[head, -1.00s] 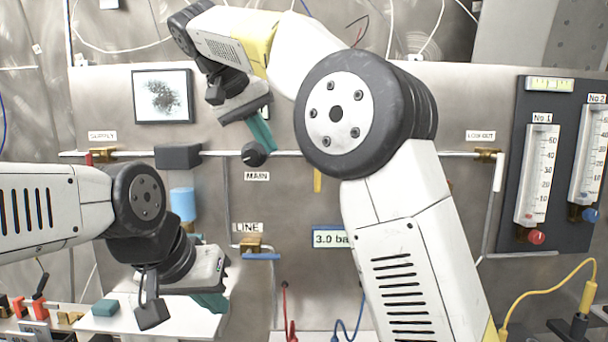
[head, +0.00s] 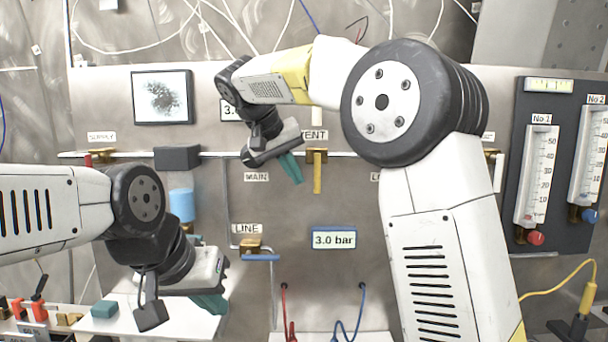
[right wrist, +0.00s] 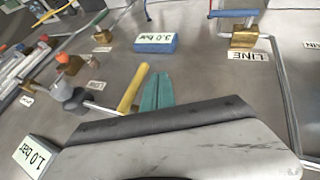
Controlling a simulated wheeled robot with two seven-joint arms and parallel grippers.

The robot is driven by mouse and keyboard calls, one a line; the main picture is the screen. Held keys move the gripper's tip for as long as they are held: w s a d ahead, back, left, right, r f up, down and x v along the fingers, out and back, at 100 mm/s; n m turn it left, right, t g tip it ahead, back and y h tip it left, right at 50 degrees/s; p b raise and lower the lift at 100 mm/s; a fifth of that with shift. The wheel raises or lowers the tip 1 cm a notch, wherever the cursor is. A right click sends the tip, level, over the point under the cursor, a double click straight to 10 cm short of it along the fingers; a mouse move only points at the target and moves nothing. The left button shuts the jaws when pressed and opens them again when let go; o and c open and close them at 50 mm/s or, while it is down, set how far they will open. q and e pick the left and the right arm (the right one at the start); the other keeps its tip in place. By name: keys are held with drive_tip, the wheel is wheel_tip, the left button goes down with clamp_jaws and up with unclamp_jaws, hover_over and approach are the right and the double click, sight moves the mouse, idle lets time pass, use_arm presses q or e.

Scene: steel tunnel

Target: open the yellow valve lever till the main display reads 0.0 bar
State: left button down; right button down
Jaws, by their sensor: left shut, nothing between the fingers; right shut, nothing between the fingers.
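The yellow valve lever (head: 317,172) hangs straight down from a brass valve under the VENT label. It also shows in the right wrist view (right wrist: 131,92). My right gripper (head: 293,170) is shut and empty just left of the lever. In the right wrist view its teal fingertips (right wrist: 157,90) lie close beside the lever; I cannot tell whether they touch. One display (head: 334,239) reads 3.0 bar. Another display (head: 229,109) is mostly hidden by my right arm; only a 3 shows. I cannot tell which is the main one. My left gripper (head: 210,303) is shut and empty at lower left.
A brass valve with a blue lever (head: 261,257) sits at LINE. A third display (right wrist: 36,155) reads 1.0 bar in the right wrist view. A black box (head: 178,157) and blue cylinder (head: 181,204) are on the left. Flow gauges (head: 537,175) stand on the right.

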sight(317, 172)
drive_tip(key=shift+w+d, duration=0.2)
drive_tip(key=shift+d, duration=0.85)
